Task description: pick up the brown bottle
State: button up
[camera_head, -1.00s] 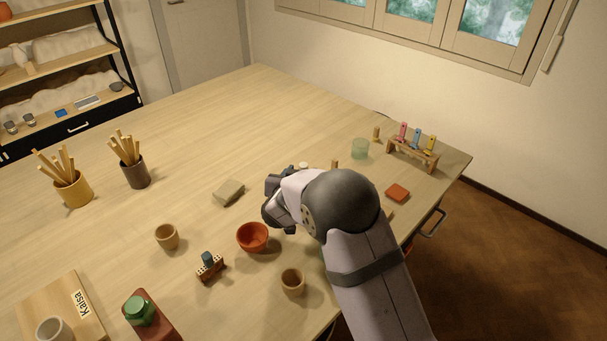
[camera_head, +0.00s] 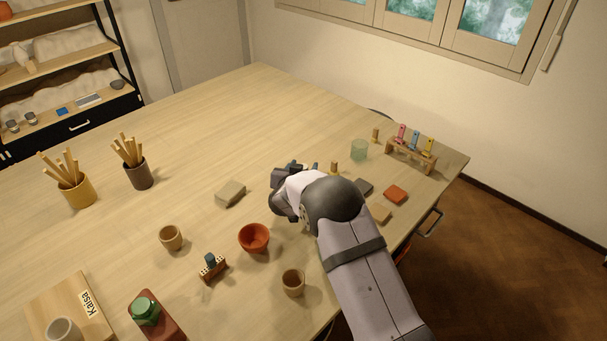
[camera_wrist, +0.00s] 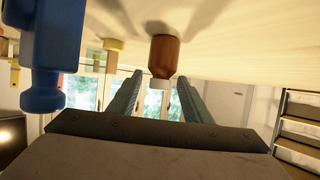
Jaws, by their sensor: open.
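The brown bottle (camera_wrist: 165,55) shows in the wrist view, which is upside down, with its pale cap (camera_wrist: 159,84) pointing down in the picture. It stands on the table beyond my fingers, in line with the gap between them. My gripper (camera_wrist: 160,78) is open and empty, with one finger on each side of the bottle's cap in the picture. I cannot tell how far off the bottle is. In the head view my gripper (camera_head: 286,178) is over the middle of the table, and I cannot make out the bottle there; my arm hides that part.
In the wrist view a large blue object (camera_wrist: 48,60) is at the left. In the head view an orange bowl (camera_head: 254,237), a grey-tan block (camera_head: 230,193) and a tan cup (camera_head: 293,283) are near my arm.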

jog(key=shift+c, duration=0.7)
grip_shut()
jog(key=shift+r, duration=0.1)
notch_tip(320, 180, up, 10)
jog(key=shift+f+b, duration=0.1)
jog(key=shift+b, duration=0.45)
